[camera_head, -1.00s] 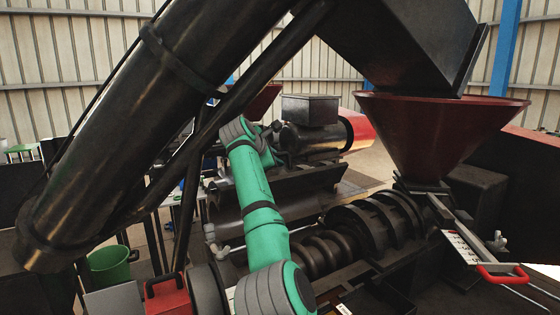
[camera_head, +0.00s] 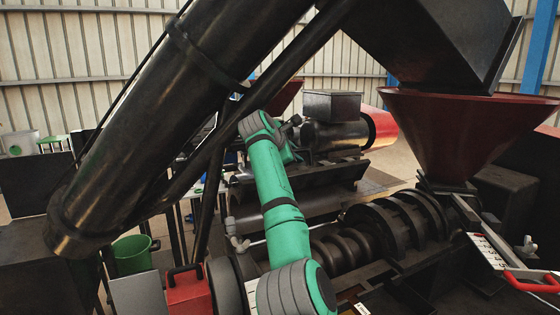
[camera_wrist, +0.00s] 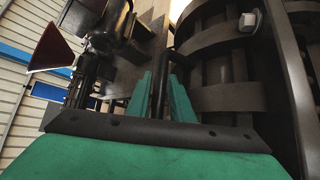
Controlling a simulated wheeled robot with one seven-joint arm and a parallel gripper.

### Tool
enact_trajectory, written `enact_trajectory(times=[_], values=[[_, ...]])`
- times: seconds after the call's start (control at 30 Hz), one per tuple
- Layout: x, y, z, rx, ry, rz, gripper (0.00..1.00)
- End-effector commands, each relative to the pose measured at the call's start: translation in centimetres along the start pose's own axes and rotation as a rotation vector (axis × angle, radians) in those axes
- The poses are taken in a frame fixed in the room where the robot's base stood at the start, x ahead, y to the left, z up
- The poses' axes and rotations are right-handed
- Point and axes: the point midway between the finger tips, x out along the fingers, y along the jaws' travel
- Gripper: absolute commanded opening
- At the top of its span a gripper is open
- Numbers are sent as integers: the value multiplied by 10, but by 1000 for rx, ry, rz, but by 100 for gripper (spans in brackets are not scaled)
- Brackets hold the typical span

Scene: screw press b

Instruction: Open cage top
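In the wrist view my gripper (camera_wrist: 160,80) has its two green fingers on either side of a dark upright bar (camera_wrist: 159,95). The bar bends at its top toward a dark ribbed cage (camera_wrist: 225,75) on the right. The fingers look flush against the bar, with no clear gap. In the head view my green arm reaches up over the machine and folds down at its far end; the gripper is hidden there. Dark ribbed rings (camera_head: 400,220) and screw-like flights (camera_head: 345,250) show right of the arm. Whether the cage top is raised is unclear.
A large dark slanting tube (camera_head: 160,130) crosses the left, close to my arm. A red hopper (camera_head: 465,135) stands at right above the machine. A red-handled part (camera_head: 530,282) juts out at lower right. A green bucket (camera_head: 132,255) stands on the floor at left.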

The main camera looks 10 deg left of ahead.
Motion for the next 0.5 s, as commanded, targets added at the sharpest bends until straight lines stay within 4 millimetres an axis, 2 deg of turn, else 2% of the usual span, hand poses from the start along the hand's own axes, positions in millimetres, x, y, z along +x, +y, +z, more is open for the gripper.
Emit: enact_trajectory(times=[0.23,0.5], values=[[-37,0,1,1,-1,2,20],[-69,-16,-11,-1,0,1,20]])
